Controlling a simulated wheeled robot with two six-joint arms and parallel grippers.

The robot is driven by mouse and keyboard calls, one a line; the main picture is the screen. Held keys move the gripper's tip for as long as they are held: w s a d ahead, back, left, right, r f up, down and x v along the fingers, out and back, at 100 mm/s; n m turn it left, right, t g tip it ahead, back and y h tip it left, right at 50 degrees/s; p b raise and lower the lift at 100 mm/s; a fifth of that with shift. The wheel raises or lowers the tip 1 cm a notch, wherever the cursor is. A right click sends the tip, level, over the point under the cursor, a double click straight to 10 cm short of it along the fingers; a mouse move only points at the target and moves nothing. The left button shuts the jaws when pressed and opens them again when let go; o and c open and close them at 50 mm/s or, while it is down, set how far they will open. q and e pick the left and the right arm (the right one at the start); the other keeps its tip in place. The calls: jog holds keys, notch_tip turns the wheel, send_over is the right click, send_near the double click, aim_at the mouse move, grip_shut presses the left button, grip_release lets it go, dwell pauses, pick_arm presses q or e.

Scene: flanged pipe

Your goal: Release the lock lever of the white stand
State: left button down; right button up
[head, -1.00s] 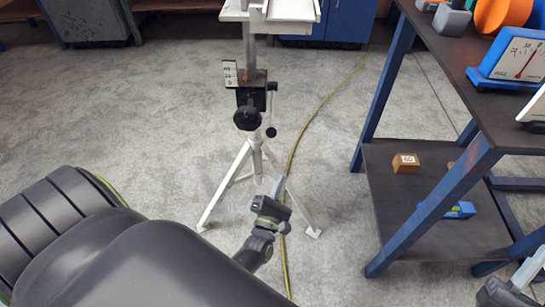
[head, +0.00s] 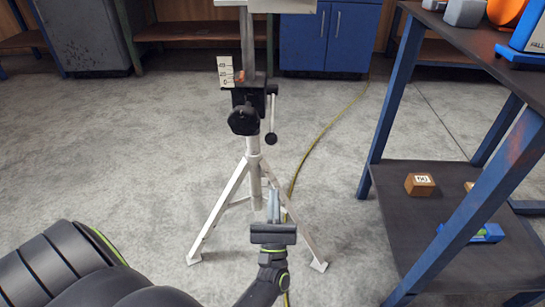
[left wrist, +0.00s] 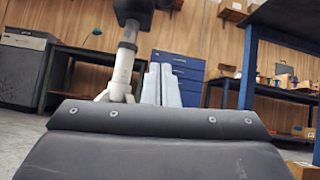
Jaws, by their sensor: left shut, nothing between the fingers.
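The white stand (head: 254,175) is a tripod with a black clamp block at mid-height. A lock lever (head: 272,118), a thin rod with a dark ball at its lower end, hangs down on the right side of the block. A round black knob (head: 243,120) faces me. My left gripper (head: 273,197) points up in front of the tripod legs, below the lever and apart from it. Its fingers are shut and empty; they also show in the left wrist view (left wrist: 161,84), right of the stand's pale post (left wrist: 123,72). My right gripper is out of view.
A dark two-level table with blue legs (head: 390,90) stands at the right. Its lower shelf (head: 405,215) holds a small brown block (head: 420,184) and a blue-green item (head: 484,233). A yellow cable (head: 318,140) runs on the floor behind the stand. Floor left of the stand is clear.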

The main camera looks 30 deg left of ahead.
pick_arm(q)
jog(key=shift+r, duration=0.1)
jog(key=w+a+r, duration=0.3)
jog(key=w+r, duration=0.1)
jog(key=r, duration=0.5)
jog(key=shift+w+a+r, duration=0.3)
jog(key=shift+a+r, duration=0.05)
jog(key=shift+r, duration=0.05)
jog(key=shift+r, duration=0.1)
